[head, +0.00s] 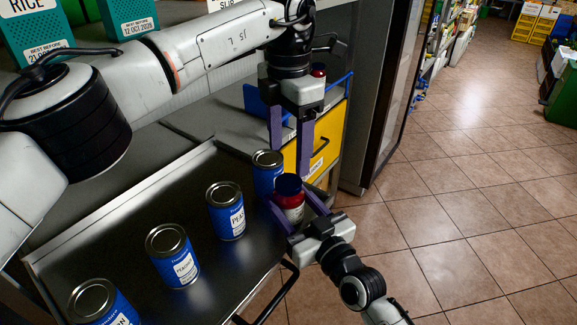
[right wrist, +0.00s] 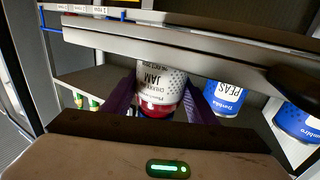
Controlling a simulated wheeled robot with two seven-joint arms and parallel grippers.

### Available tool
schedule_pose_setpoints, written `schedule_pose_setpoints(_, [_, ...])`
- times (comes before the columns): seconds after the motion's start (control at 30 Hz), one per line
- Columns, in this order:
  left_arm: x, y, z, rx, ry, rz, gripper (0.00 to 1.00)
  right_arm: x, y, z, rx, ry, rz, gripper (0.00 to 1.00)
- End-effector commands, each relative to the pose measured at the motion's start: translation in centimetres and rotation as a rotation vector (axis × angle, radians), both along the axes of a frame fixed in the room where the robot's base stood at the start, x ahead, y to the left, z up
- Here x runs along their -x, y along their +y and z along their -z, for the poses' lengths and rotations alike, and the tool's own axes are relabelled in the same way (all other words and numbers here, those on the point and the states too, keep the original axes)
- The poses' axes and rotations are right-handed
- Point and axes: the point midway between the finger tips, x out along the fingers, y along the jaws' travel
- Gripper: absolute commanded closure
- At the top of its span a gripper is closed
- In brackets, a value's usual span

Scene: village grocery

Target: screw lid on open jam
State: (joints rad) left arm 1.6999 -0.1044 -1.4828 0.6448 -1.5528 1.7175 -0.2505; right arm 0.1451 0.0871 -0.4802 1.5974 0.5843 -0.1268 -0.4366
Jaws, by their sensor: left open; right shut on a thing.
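The jam jar (head: 291,206), red with a white label, stands upright between the fingers of my right gripper (head: 296,212). A dark blue lid (head: 289,184) sits on top of the jar; whether it is threaded tight cannot be told. My left gripper (head: 290,165) points down just above the lid, its purple fingers open and apart, holding nothing.
Several blue cans, one of them (head: 226,211) near the jar, stand on the dark metal shelf (head: 130,215). A yellow bin (head: 327,140) is behind my left gripper. The tiled floor (head: 450,200) at right is clear.

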Motion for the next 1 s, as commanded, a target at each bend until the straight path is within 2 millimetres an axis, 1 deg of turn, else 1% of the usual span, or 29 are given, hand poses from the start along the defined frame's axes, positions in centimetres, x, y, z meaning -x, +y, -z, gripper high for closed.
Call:
schedule_pose_setpoints(0.03, [0.0, -0.1, -1.2, 0.001, -0.003, 0.001, 0.35, 0.0, 0.0, 0.1, 0.001, 0.001, 0.0, 1.0])
schedule_pose_setpoints(0.1, [0.0, -0.1, -2.6, 0.0, -0.004, -0.001, 0.35, 0.0, 0.0, 0.1, 0.001, 0.001, 0.0, 1.0])
schedule_pose_setpoints(0.2, [0.0, -0.1, -4.0, 0.0, -0.002, 0.001, 0.35, 0.0, 0.0, 0.1, 0.001, 0.001, 0.0, 1.0])
schedule_pose_setpoints(0.3, [0.0, -0.1, -4.9, 0.0, -0.001, 0.001, 0.35, 0.0, 0.0, 0.1, 0.001, 0.001, 0.0, 1.0])
schedule_pose_setpoints(0.43, [0.1, -0.1, -5.4, 0.0, 0.0, 0.002, 0.35, 0.0, 0.0, 0.1, 0.001, 0.001, 0.0, 1.0])
schedule_pose_setpoints(0.67, [0.0, 0.0, -5.5, 0.0, 0.0, 0.002, 0.35, 0.0, 0.0, 0.1, 0.001, 0.001, 0.0, 1.0])
schedule_pose_setpoints(0.7, [0.0, 0.0, -5.4, 0.0, 0.0, 0.002, 0.35, 0.0, 0.0, 0.1, 0.001, 0.001, 0.0, 0.44])
schedule_pose_setpoints(0.77, [0.0, 0.0, -5.4, 0.0, 0.0, 0.002, 0.35, 0.0, 0.0, 0.1, 0.001, 0.001, 0.0, 0.34])
schedule_pose_setpoints(0.8, [0.0, 0.0, -5.4, 0.0, 0.0, 0.002, 0.35, 0.0, 0.0, 0.1, 0.001, 0.001, 0.0, 0.28])
schedule_pose_setpoints(0.83, [0.0, 0.0, -5.4, 0.0, 0.0, 0.002, 0.35, 0.0, 0.0, 0.1, 0.001, 0.001, 0.0, 0.26])
schedule_pose_setpoints(1.0, [0.0, 0.0, -5.4, 0.0, 0.0, 0.002, 0.35, 0.0, 0.0, 0.0, 0.001, 0.001, 0.0, 0.26])
